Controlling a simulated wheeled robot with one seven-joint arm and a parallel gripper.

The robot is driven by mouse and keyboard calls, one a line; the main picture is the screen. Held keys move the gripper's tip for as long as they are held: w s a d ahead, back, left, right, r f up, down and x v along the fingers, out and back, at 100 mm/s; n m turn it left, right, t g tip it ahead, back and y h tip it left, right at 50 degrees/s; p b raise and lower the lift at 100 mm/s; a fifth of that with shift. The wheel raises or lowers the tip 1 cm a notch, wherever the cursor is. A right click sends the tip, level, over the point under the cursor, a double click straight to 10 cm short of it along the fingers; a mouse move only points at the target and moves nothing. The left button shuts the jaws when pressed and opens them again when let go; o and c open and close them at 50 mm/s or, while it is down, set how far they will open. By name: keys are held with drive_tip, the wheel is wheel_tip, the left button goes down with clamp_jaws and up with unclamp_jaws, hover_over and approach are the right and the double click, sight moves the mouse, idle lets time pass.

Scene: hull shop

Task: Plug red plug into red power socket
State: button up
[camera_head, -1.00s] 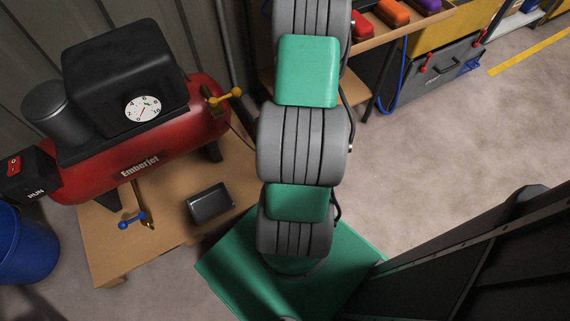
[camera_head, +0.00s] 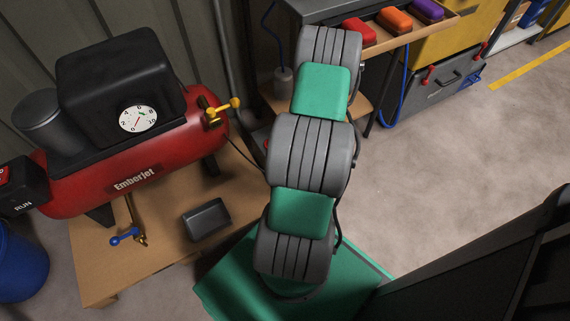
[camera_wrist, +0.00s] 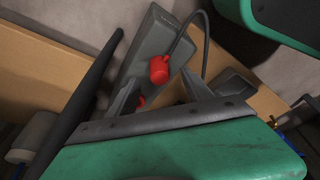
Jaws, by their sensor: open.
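In the wrist view, a red cylinder that looks like the red plug (camera_wrist: 159,69) shows just beyond the fingertips, by a grey box (camera_wrist: 150,40). A dark cable (camera_wrist: 182,34) arcs close above it. My gripper (camera_wrist: 160,82) is open, its two fingers apart on either side below the red cylinder, with no visible contact. A second red patch (camera_wrist: 141,102) shows beside the left finger, mostly hidden; I cannot tell whether it is the red socket. In the head view my arm hides the gripper, and a small bit of red (camera_head: 266,144) shows at the arm's left edge.
A red compressor (camera_head: 130,180) with a yellow-handled valve (camera_head: 221,110) stands on a low wooden platform (camera_head: 95,265) at left. A black tray (camera_head: 207,219) lies on that platform. A bench at the top holds red (camera_head: 359,31), orange (camera_head: 394,19) and purple blocks.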

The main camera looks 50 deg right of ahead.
drive_tip(key=b+x, duration=0.2)
drive_tip(key=x, duration=0.3)
drive_tip(key=shift+w+f+b, duration=0.1)
drive_tip(key=shift+w+b, duration=0.1)
drive_tip(key=shift+b, duration=0.1)
clamp_jaws()
idle(0.5)
